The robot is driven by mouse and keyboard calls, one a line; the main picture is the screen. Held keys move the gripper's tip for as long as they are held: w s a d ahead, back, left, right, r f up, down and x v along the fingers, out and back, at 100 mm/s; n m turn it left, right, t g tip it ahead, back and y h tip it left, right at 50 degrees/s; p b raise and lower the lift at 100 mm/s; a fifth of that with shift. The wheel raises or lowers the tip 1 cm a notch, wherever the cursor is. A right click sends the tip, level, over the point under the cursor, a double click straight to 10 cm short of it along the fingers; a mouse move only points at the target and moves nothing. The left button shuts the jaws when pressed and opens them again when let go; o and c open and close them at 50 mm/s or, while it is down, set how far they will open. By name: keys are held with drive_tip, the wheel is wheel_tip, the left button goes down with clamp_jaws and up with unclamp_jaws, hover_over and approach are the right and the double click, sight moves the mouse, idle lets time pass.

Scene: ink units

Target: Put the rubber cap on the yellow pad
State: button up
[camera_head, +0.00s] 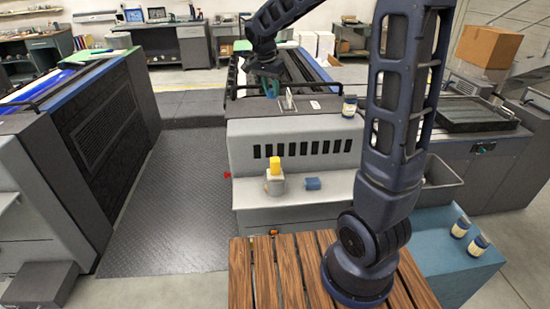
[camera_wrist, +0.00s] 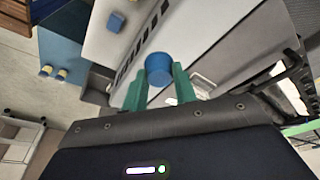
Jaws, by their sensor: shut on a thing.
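My gripper (camera_wrist: 157,88) has green fingers closed on either side of a round blue piece (camera_wrist: 158,68), which looks like the rubber cap. In the head view my gripper (camera_head: 270,88) is above the top of the grey machine, and the piece cannot be made out there. Only a bit of yellow shows at the wrist view's top edge.
A blue block (camera_head: 313,184) lies right of the can on the shelf (camera_head: 300,199). A jar (camera_head: 349,108) stands on the machine top. Two jars (camera_head: 460,227) (camera_head: 479,245) stand on a teal surface (camera_head: 440,260) at right. A slatted wooden top (camera_head: 265,275) is in front.

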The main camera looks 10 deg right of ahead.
hover_over(276, 159)
drive_tip(key=x, duration=0.2)
drive_tip(key=shift+s+a+f+m, duration=0.3)
drive_tip(key=shift+s+a+f, duration=0.1)
drive_tip(key=shift+a+f, duration=0.1)
drive_tip(key=s+a+x, duration=0.1)
drive_tip(key=x, duration=0.5)
drive_tip(key=s+a+x, duration=0.1)
drive_tip(key=x, duration=0.5)
drive_tip(key=s+a+f+x, duration=0.1)
drive_tip(key=x, duration=0.5)
drive_tip(key=shift+d+f, duration=0.1)
drive_tip(key=shift+f, duration=0.3)
drive_tip(key=shift+f, duration=0.1)
drive_tip(key=o, duration=0.9)
drive_tip(key=shift+o, duration=0.2)
